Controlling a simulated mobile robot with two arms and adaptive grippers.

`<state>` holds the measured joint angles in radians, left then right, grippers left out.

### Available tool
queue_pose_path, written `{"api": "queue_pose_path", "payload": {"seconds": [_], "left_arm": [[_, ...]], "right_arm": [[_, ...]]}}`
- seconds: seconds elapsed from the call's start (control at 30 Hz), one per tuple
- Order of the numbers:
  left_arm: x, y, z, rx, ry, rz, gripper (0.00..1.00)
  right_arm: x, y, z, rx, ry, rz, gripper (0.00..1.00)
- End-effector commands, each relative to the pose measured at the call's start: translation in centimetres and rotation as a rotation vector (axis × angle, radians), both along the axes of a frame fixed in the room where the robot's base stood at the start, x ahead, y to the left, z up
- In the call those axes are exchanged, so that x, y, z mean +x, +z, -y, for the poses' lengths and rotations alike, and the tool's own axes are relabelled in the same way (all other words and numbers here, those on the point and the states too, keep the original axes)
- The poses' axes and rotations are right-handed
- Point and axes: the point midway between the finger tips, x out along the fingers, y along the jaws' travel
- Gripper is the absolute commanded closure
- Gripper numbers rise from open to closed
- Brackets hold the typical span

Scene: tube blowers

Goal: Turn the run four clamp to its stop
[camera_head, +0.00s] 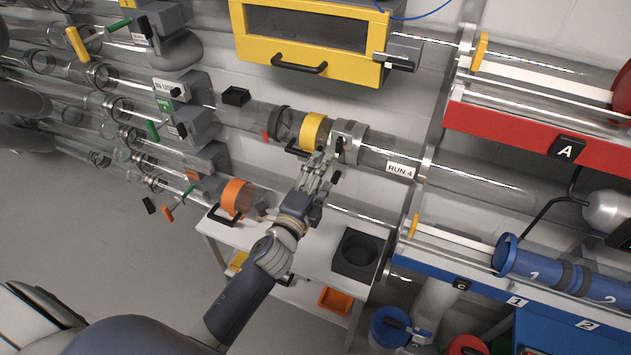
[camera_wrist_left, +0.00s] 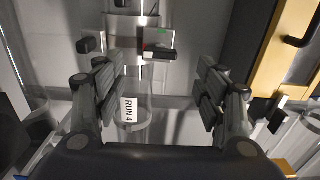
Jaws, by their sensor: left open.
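The run four clamp (camera_head: 351,143) is a grey metal collar around the clear tube, left of the white RUN 4 label (camera_head: 400,170). In the left wrist view, the collar (camera_wrist_left: 128,50) is at the top. It carries a black lever (camera_wrist_left: 160,54) beside small red and green marks. My left gripper (camera_head: 322,163) is in front of the tube at the clamp. In the left wrist view, its fingers (camera_wrist_left: 160,88) are wide apart with nothing between the pads. The lever shows beyond them; I cannot tell whether anything touches. My right gripper is not in view.
A yellow-framed box (camera_head: 310,60) hangs above the tube. A yellow ring (camera_head: 313,131) sits left of the clamp. A red rack (camera_head: 535,140) and a blue rack (camera_head: 480,275) stand at the right. A white bench with an orange ring (camera_head: 237,196) is below.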

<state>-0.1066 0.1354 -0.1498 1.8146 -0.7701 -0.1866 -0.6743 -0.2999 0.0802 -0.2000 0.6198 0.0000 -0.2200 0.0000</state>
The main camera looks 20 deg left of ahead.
Motion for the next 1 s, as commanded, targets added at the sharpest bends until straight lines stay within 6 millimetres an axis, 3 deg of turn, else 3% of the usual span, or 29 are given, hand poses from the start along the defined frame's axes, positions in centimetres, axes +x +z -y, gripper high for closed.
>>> {"api": "queue_pose_path", "payload": {"seconds": [0.23,0.83,1.0], "left_arm": [[-2.5,0.0,-0.1,0.000,0.000,0.001,0.35],[-2.8,0.0,-0.2,-0.004,0.003,-0.001,0.35],[-4.1,-1.0,-1.7,-0.129,0.081,-0.075,0.35]], "right_arm": [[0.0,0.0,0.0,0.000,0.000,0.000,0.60],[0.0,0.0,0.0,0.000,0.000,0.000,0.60],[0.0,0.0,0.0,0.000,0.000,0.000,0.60]]}}
